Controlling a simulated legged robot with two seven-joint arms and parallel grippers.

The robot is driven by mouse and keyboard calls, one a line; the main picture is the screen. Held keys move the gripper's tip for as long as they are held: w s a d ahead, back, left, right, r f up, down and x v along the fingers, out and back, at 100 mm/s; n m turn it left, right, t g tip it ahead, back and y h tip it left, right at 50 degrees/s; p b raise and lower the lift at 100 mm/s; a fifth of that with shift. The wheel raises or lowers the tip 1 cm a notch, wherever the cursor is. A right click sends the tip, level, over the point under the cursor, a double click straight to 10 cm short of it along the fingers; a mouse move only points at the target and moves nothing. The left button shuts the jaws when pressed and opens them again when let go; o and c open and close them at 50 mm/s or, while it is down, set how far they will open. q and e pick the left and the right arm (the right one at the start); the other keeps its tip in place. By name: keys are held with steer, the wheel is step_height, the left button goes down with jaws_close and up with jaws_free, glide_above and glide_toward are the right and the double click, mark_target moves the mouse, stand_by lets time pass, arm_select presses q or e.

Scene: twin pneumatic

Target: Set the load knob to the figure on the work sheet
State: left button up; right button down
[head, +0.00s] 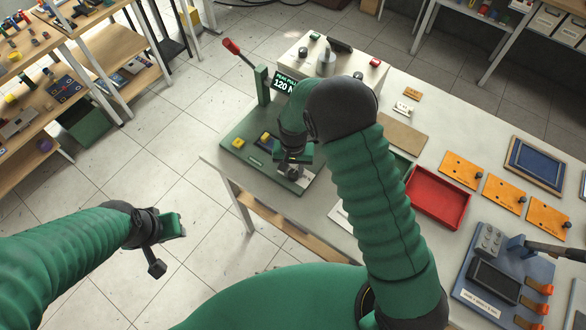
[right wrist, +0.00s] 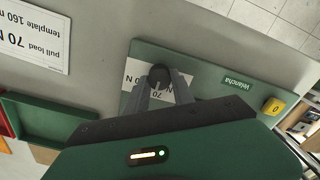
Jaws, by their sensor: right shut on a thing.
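The load knob (right wrist: 158,76) is a dark round knob on a white scale plate (right wrist: 133,75) of the green base. My right gripper (right wrist: 160,88) is shut on it, one finger on each side. The figure 70 shows upside down beside the knob; other figures are partly covered, and I cannot tell where the pointer stands. The work sheet (right wrist: 38,32), upside down in the right wrist view, reads "pull load 70 N" and a cut-off "template 160" line. In the head view, my right arm hides much of the sheet (head: 343,214). My left gripper (head: 168,246) hangs empty, left of the table.
The green base (head: 236,158) carries yellow buttons, a red-tipped lever (head: 232,47) and a display (head: 284,83) reading "PEAK PULL 120 N". A red tray (head: 437,196), orange plates (head: 503,193) and a blue fixture (head: 480,300) lie to the right. Floor is clear around my left gripper.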

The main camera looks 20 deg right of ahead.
mark_target(293, 172)
steer(key=shift+w+r, duration=0.15)
steer(key=c, duration=1.5)
jaws_free()
steer(key=o, duration=0.4)
steer(key=shift+r, duration=0.15)
step_height(293, 172, up, 16)
steer(key=shift+r+b, duration=0.2)
steer(key=shift+b, duration=1)
